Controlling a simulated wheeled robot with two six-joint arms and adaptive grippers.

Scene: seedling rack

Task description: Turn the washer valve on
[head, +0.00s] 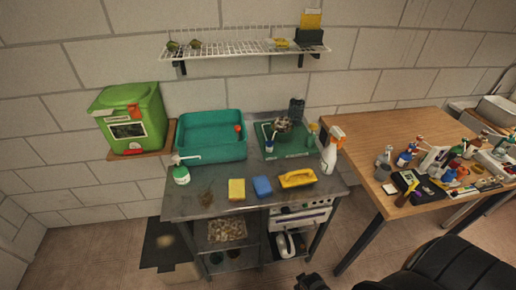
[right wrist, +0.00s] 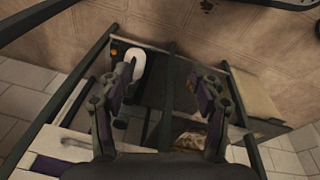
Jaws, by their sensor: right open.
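No washer valve can be clearly picked out in either view. A white appliance (head: 300,216) with a panel front sits under the right part of the metal table (head: 210,205). A white rounded item (head: 285,243) lies on the shelf below it and also shows in the right wrist view (right wrist: 138,64). My right gripper (right wrist: 163,85) is open and empty, its two fingers wide apart over the table's under-shelf area. A dark part at the bottom edge of the head view appears to be this gripper (head: 312,282). My left gripper is not in view.
A cluttered wooden table (head: 400,135) stands at right. Metal legs and shelf bars frame the space underneath.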

